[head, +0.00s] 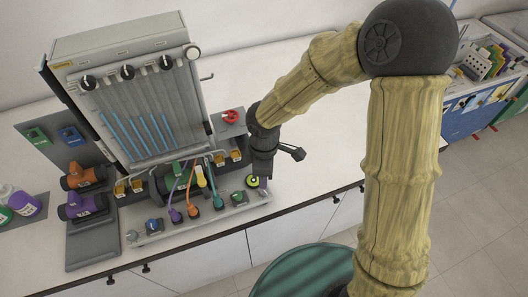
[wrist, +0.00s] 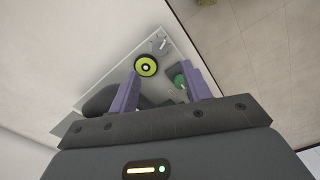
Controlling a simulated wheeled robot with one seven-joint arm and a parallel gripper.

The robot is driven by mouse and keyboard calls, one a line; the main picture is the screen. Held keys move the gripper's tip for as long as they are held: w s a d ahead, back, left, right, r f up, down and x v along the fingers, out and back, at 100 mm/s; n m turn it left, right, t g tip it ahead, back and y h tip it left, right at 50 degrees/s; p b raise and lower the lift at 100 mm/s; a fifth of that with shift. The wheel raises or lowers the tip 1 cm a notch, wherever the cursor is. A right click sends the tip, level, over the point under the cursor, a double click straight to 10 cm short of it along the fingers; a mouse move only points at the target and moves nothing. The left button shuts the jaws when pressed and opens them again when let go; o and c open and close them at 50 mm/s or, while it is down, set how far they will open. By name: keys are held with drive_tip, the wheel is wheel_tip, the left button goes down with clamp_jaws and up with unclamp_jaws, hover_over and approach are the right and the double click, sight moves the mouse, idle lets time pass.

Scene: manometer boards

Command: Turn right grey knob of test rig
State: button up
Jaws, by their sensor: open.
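The test rig (head: 160,100) is a grey manometer board with blue tubes, standing on a base plate on the bench. A small grey knob (head: 264,196) sits at the right end of its base. In the wrist view a grey knob (wrist: 160,43) shows near the plate's corner, beyond my fingertips. Another small grey knob (head: 131,236) is at the base's left end. My gripper (wrist: 160,84) is open and empty, its purple fingers pointing down at the base's right end. In the head view my gripper (head: 262,178) is just above the right knob, apparently not touching it.
A yellow-green round dial (wrist: 146,66) and a green connector (wrist: 180,82) lie close to my fingers. A red valve handle (head: 231,116) stands behind. Coloured hoses and orange and purple pumps (head: 82,206) are on the left. The bench to the right is clear.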

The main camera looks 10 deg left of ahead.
wheel_tip(320, 180, up, 8)
drive_tip(key=shift+d, duration=0.1)
idle(0.6)
drive_tip(key=s+d+m+t, duration=0.2)
drive_tip(key=d+m, duration=1.7)
drive_tip(key=d, duration=0.4)
drive_tip(key=shift+r+t, duration=0.3)
drive_tip(key=shift+r, duration=0.1)
drive_tip(key=shift+s, duration=0.1)
